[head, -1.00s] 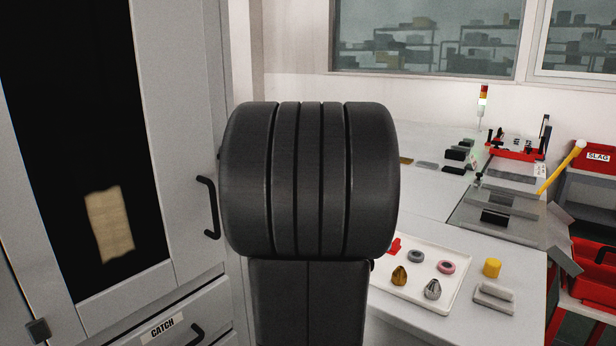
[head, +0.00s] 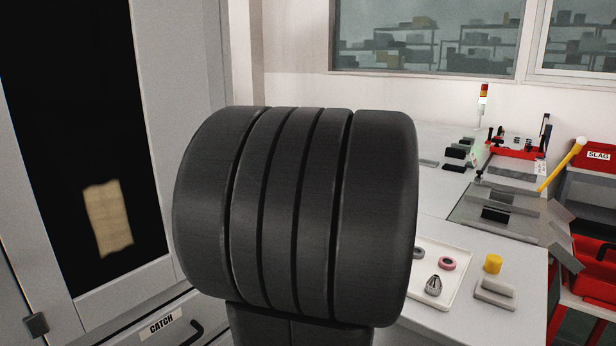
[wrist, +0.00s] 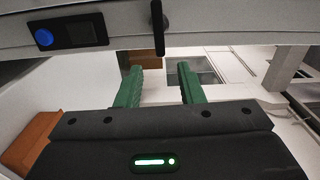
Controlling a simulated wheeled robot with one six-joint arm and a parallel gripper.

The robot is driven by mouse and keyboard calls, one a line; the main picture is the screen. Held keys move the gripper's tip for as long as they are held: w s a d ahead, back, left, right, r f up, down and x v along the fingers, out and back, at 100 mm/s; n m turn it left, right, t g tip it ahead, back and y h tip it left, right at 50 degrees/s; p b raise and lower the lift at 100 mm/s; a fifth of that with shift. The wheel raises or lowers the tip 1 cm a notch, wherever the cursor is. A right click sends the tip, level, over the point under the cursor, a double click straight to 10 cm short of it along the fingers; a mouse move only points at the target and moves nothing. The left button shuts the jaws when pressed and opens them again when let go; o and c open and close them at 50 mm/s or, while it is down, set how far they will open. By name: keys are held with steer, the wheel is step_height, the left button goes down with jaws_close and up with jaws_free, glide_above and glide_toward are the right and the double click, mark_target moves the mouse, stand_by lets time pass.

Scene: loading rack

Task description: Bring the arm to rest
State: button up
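My gripper (wrist: 158,88) shows in the wrist view with two green fingers set well apart. Nothing is between the fingers. A light grey panel with a dark handle (wrist: 158,25) and a blue button (wrist: 44,38) runs across the top of that view. In the head view my dark arm link fills the middle and hides what lies behind it; my gripper is not visible there.
A cabinet with a dark window (head: 70,130) and a drawer labelled CATCH (head: 161,324) stands at the left. The bench at the right bears a white tray (head: 452,290) with small parts, a yellow cylinder (head: 493,263) and grey blocks. Red bins (head: 590,270) stand far right.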

steer(key=v, duration=0.5)
steer(key=p+x, duration=0.1)
steer(key=x, duration=1.3)
steer(key=shift+r, duration=0.1)
steer(key=shift+w+n, duration=0.1)
steer(key=shift+n, duration=0.3)
steer(key=shift+r+n, duration=0.3)
steer(key=shift+n, duration=0.5)
steer(key=shift+s+r+n, duration=0.2)
steer(key=shift+n, duration=0.8)
